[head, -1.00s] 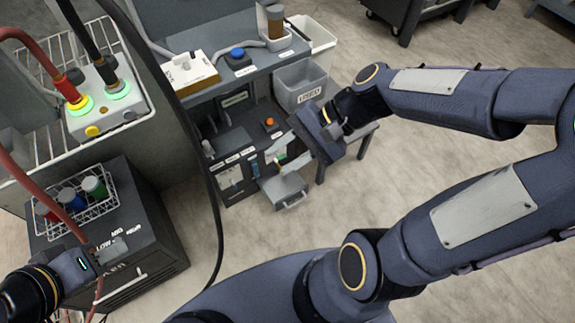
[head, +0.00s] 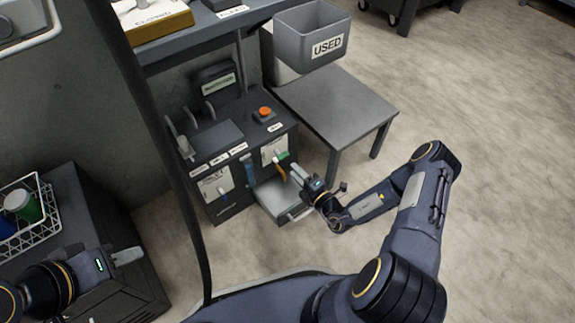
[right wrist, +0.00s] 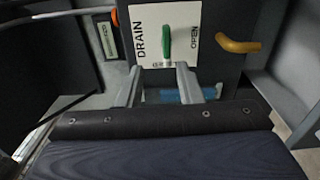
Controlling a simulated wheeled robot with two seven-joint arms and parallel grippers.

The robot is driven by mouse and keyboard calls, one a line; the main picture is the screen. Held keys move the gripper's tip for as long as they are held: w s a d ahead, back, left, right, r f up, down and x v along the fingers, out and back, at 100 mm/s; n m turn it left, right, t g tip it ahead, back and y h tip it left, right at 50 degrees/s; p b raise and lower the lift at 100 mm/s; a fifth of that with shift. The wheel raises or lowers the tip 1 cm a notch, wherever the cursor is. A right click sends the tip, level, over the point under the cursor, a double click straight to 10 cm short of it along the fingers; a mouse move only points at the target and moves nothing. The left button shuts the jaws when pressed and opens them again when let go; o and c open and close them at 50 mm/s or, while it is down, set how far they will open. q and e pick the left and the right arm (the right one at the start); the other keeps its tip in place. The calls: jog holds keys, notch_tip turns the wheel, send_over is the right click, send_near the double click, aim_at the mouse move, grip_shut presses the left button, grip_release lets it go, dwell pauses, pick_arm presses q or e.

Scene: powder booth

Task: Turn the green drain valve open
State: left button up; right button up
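The green drain valve (right wrist: 167,43) shows in the right wrist view on a white panel (right wrist: 148,20) marked DRAIN and OPEN. Its handle looks upright, pointing at neither side. In the head view the valve (head: 284,155) is a small green patch on the machine's front. My right gripper (right wrist: 161,68) is open, its two fingers on either side of the handle's lower end in the picture; I cannot tell whether they touch it. It shows in the head view (head: 296,173) close to the panel. My left gripper (head: 138,254) is far left, over the dark cabinet; its opening is unclear.
A yellow-orange spout (right wrist: 238,45) sticks out right of the valve. A grey drawer-like tray (head: 275,204) lies below my right gripper. A dark hose (head: 150,120) hangs at left.

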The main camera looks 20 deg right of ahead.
aim_at(283, 159)
jog(key=shift+m, duration=0.3)
jog(key=b+x, duration=0.1)
jog(key=x, duration=0.1)
jog(key=b+x, duration=0.1)
jog(key=x, duration=0.2)
jog(key=f+b+x, duration=0.1)
jog(key=x, duration=0.1)
jog(key=shift+w, duration=0.4)
grip_shut()
